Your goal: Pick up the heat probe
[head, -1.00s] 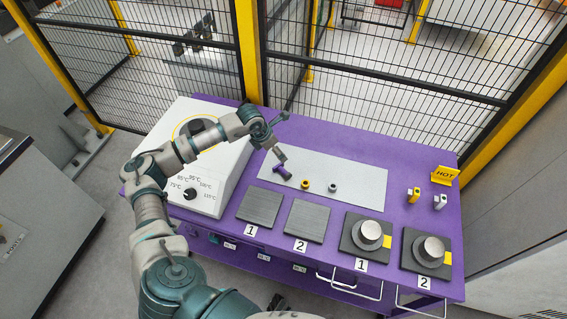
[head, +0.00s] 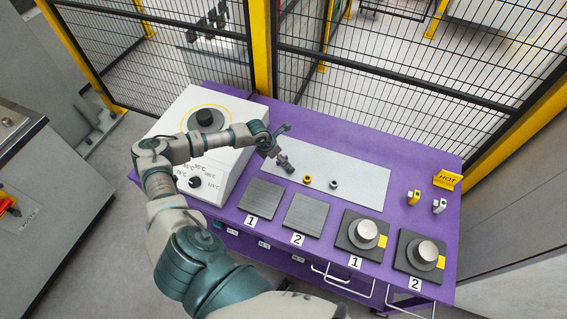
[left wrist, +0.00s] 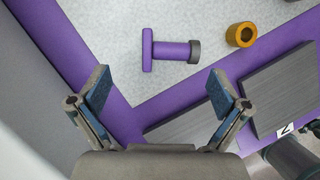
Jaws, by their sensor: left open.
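A purple T-shaped tool with a dark grey end cap, which looks like the heat probe (left wrist: 172,50), lies on the pale grey sheet (left wrist: 105,25). In the left wrist view it lies beyond and between my open fingertips, not touched by them. My left gripper (left wrist: 157,92) is open and empty. In the head view my left gripper (head: 281,158) is over the left part of the sheet (head: 345,165) and covers most of the tool. My right gripper is not in view.
A yellow ring (head: 307,180) and a small grey ring (head: 333,184) lie right of the tool. A white dial box (head: 222,168) stands left on the purple table (head: 440,165). Numbered dark plates (head: 261,198) line the front. A HOT sign (head: 447,180) stands right. Mesh fencing rises behind.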

